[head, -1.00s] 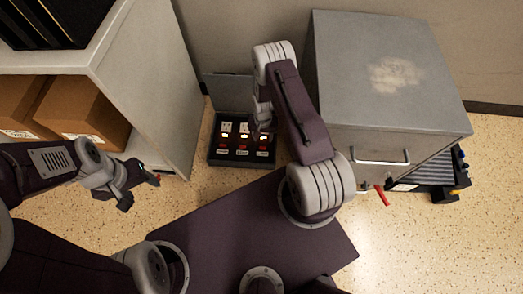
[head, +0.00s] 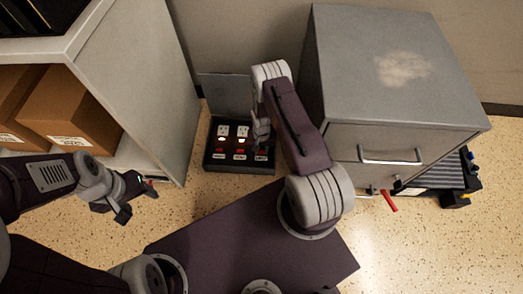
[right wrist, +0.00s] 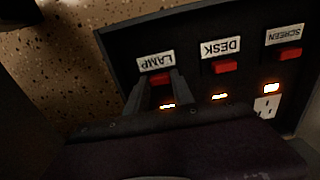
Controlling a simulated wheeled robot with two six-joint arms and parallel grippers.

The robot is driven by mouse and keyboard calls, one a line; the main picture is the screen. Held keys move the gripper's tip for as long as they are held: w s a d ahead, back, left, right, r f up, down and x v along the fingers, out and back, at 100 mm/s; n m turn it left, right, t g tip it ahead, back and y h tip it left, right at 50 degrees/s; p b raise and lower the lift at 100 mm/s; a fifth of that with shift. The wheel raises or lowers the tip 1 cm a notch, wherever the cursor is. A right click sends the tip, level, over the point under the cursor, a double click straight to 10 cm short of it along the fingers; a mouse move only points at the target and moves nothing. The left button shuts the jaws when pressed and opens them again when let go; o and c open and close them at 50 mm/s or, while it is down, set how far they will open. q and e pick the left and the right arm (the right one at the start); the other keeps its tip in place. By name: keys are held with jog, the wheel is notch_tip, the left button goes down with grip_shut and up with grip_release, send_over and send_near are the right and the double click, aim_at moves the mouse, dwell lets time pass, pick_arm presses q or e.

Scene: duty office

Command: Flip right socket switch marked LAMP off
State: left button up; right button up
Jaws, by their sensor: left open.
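A dark socket box (head: 212,160) with a raised lid stands on the floor in the head view. In the right wrist view it appears upside down, with red switches labelled LAMP, DESK and SCREEN. The LAMP switch (right wrist: 160,78) is at the left there, which is the right end in the head view. In the head view my right gripper (head: 262,138) covers that end. My left gripper (head: 138,197) is open and empty.
A grey drawer cabinet (head: 390,90) stands close to the right of the box. A shelf unit (head: 150,100) with cardboard boxes (head: 70,110) stands to the left. The DESK (right wrist: 224,67) and SCREEN (right wrist: 290,54) switches sit beside LAMP, with lit lights.

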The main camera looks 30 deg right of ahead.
aim_at(261, 160)
grip_shut()
dwell(0.9)
jog(key=shift+s, duration=0.1)
jog(key=shift+s+a+p, duration=0.4)
jog(key=shift+s+p, duration=0.05)
jog(key=shift+s, duration=0.2)
jog(key=shift+s+a+p, duration=0.4)
jog(key=shift+s+p, duration=0.05)
jog(key=shift+s, duration=0.15)
pick_arm(q)
jog(key=shift+s+a+r, duration=0.4)
jog(key=shift+s+r, duration=0.2)
jog(key=shift+r, duration=0.15)
pick_arm(e)
jog(key=o, duration=0.8)
grip_release()
